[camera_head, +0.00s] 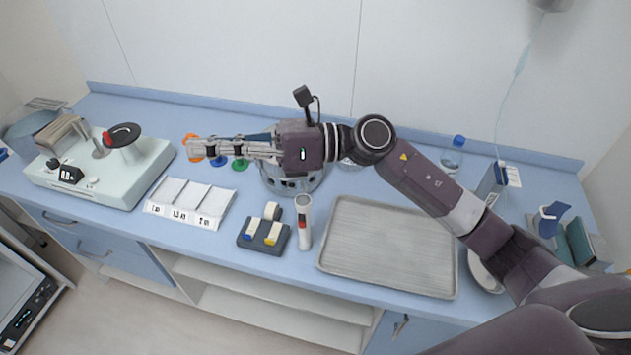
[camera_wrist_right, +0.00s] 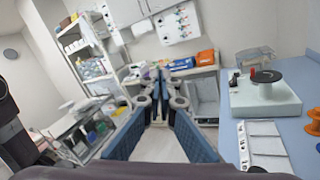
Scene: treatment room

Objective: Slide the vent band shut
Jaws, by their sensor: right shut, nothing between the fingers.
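A round metal drum (camera_head: 290,185) with dark vent holes around its side stands on the blue counter (camera_head: 350,185). My right gripper and wrist hide its top and much of its upper side. I cannot tell how far its vent band covers the holes. My right gripper (camera_head: 192,149) reaches left across the drum, its fingers beyond the drum and pointing left. It is shut and empty. In the right wrist view the fingers (camera_wrist_right: 160,82) come together and the drum does not show. My left gripper is not in view.
A pale device (camera_head: 145,175) with a black disc stands at the left; it also shows in the wrist view (camera_wrist_right: 285,108). Near the front are a white labelled tray (camera_head: 205,222), a dark block (camera_head: 250,247) and an upright white tube (camera_head: 304,225). A ribbed metal tray (camera_head: 390,245) lies right.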

